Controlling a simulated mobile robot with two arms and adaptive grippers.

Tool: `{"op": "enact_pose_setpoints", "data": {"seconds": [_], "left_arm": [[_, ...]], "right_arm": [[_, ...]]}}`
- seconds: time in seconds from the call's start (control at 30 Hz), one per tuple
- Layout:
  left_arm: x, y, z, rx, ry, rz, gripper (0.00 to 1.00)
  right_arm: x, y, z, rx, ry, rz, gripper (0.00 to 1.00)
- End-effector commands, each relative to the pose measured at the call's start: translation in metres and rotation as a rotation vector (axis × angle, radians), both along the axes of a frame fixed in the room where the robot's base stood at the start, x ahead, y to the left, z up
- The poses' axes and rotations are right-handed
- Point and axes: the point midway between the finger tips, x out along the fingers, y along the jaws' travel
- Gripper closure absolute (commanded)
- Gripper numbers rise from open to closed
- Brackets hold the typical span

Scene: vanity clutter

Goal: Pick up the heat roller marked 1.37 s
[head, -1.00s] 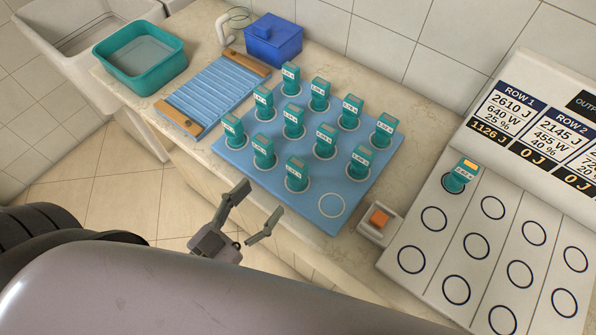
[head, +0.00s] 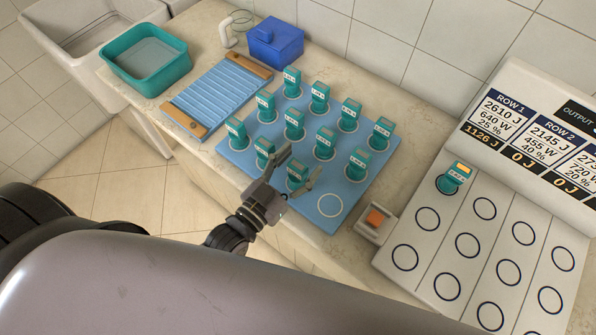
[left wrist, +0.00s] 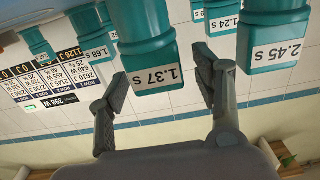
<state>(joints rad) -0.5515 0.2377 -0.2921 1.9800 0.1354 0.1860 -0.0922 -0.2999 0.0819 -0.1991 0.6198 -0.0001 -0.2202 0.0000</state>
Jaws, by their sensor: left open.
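The teal heat roller marked 1.37 s (left wrist: 148,48) shows upside down between my left gripper's fingers (left wrist: 162,80) in the left wrist view. In the head view my left gripper (head: 298,164) is open at the front edge of the blue mat (head: 300,208). Its fingers reach either side of the front teal roller (head: 297,178), whose label I cannot read there. Small gaps show beside the roller in the wrist view, so the fingers are not shut on it. My right gripper is not in view.
A roller marked 2.45 s (left wrist: 275,45) is close by, with several others around. To the right are an orange button (head: 376,218) and a white panel (head: 425,280) with ringed spots and one roller (head: 455,177). A blue ribbed rack (head: 218,92) lies left.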

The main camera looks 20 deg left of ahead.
Motion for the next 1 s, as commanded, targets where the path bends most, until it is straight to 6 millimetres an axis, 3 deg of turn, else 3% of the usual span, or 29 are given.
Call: {"op": "enact_pose_setpoints", "data": {"seconds": [0.17,1.0], "left_arm": [[-0.0002,-0.0002,-0.0007,0.000,0.001,0.000,0.40],[-0.0005,0.0002,-0.0004,0.000,0.000,0.000,0.95]], "right_arm": [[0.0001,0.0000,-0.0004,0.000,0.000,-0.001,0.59],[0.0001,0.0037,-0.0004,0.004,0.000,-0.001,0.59]]}}
